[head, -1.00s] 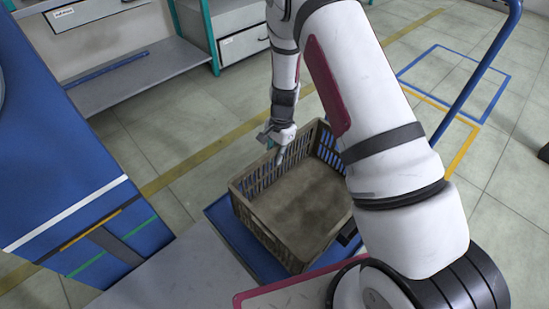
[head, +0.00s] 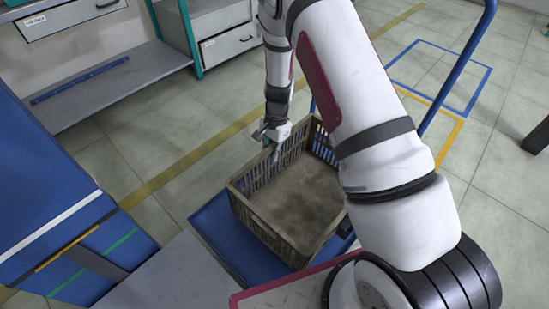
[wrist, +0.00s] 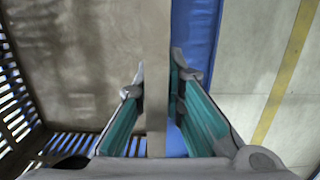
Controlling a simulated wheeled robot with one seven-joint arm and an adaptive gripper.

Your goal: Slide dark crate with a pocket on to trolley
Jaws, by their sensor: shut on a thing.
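The crate (head: 296,205) is an open, brownish-grey slatted box. It sits upright on the blue deck of the trolley (head: 218,236), with bare deck showing to its left and front. My gripper (head: 274,156) is at the crate's far-left wall, pointing down. In the wrist view my gripper (wrist: 158,78) has one green-sided finger on each side of the crate's wall (wrist: 156,30), shut on it. The crate's inside looks empty. My arm hides its right side, and I cannot make out a pocket.
The trolley's blue handle (head: 465,72) rises at right. A grey surface (head: 170,275) and a blue cabinet (head: 60,190) stand at left. A shelf bench with drawers (head: 230,42) is at the back. Floor between bench and trolley is clear.

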